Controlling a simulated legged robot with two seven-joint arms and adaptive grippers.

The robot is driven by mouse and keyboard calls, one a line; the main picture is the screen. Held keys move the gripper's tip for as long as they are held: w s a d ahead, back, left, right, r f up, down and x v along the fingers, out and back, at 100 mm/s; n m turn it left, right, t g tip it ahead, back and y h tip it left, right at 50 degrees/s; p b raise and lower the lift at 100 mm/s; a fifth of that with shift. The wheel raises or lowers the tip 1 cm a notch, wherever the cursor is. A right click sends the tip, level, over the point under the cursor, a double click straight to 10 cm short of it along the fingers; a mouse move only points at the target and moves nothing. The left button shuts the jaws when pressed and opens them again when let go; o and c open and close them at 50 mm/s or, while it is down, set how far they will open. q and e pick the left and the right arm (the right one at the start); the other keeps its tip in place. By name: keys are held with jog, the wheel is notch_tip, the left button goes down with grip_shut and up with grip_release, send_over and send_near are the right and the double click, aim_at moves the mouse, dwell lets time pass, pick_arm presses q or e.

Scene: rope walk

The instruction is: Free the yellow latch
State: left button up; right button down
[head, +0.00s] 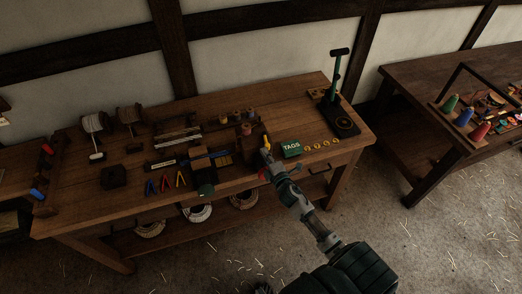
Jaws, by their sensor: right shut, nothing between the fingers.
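A small yellow piece (267,141), which looks like the yellow latch, shows at the right end of the row of items on the wooden workbench (225,180). My right gripper (265,157) is shut and empty right beside it, at the bench's front part. The gripper partly hides what lies behind it, and I cannot tell whether it touches the yellow piece. A small red part (261,173) shows just left of the gripper. My left gripper is not in view.
A green TAGS box (292,149) and several yellow discs (320,143) lie right of my gripper. A green-handled lever stand (336,80) rises at the back right. Coloured pliers (166,184) and wire spools (93,124) are left. Another table (420,85) stands right.

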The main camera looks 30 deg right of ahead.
jog(key=d+n+y, duration=0.1)
jog(key=y, duration=0.1)
jog(key=d+n+y, duration=0.2)
jog(key=s+d+n+y, duration=0.1)
jog(key=y, duration=0.2)
jog(key=shift+s+d+f+n, duration=0.1)
jog(key=shift+d+f+n, duration=0.1)
jog(key=shift+d+n, duration=0.1)
jog(key=shift+a, duration=0.2)
